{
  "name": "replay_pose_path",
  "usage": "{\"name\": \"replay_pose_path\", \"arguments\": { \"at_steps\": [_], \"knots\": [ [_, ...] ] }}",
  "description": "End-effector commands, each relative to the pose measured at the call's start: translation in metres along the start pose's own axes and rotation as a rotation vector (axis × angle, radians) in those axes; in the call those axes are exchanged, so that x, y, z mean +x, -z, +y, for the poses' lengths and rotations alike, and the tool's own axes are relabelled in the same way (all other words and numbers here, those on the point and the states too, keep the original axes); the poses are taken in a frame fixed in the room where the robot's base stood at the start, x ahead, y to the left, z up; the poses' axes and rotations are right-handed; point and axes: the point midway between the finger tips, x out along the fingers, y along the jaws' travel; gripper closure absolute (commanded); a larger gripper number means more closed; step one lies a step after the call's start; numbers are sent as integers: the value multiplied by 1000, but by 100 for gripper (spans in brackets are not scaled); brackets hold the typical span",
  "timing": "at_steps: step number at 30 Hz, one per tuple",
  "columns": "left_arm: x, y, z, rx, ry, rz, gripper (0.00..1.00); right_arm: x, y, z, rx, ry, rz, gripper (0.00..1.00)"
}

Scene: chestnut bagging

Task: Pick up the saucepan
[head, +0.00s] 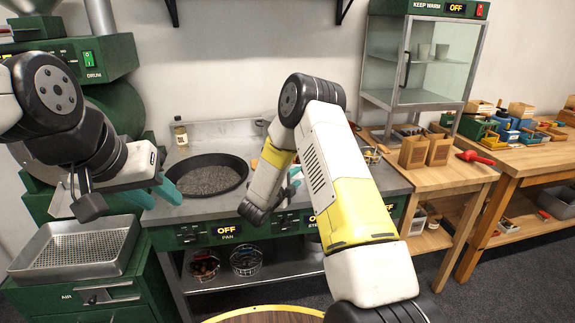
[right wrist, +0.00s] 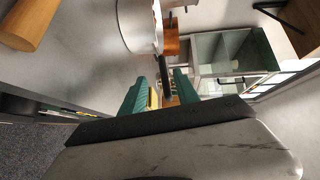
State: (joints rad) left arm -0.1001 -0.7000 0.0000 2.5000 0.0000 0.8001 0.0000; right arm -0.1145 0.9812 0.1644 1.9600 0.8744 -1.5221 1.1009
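The saucepan (right wrist: 135,22) shows in the right wrist view as a pale metal pot at the top, with a dark handle (right wrist: 164,75) pointing toward my right gripper. My right gripper (right wrist: 161,85) has its teal fingers apart, one on each side of the handle; I see no clear contact. In the head view my right arm hides the saucepan, and only a bit of teal finger (head: 296,173) shows past the forearm. My left gripper (head: 157,192) is open and empty, in front of the pan station.
A wide black pan (head: 240,168) of grey grains sits on the steel counter (head: 200,209). A perforated tray (head: 27,262) is at lower left. A glass warming cabinet (head: 382,72) and wooden tables (head: 535,159) with bins stand to the right. A wooden cylinder (right wrist: 27,22) lies near the pot.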

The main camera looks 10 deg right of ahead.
Motion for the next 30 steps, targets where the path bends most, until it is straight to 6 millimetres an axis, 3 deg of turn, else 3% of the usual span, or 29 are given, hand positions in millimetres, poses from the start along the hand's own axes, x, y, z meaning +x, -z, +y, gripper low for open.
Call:
{"name": "replay_pose_path", "arguments": {
  "at_steps": [15,23,24,30],
  "knots": [
    [0,0,0,0,0,0,64,67,5,-6,-1,0,0,63],
    [0,0,0,0,0,0,64,70,4,-6,-3,0,-2,63],
    [0,0,0,0,0,0,64,70,4,-6,-3,0,-2,65],
    [0,0,0,0,0,0,64,70,4,-6,-2,0,-2,100]
  ]
}}
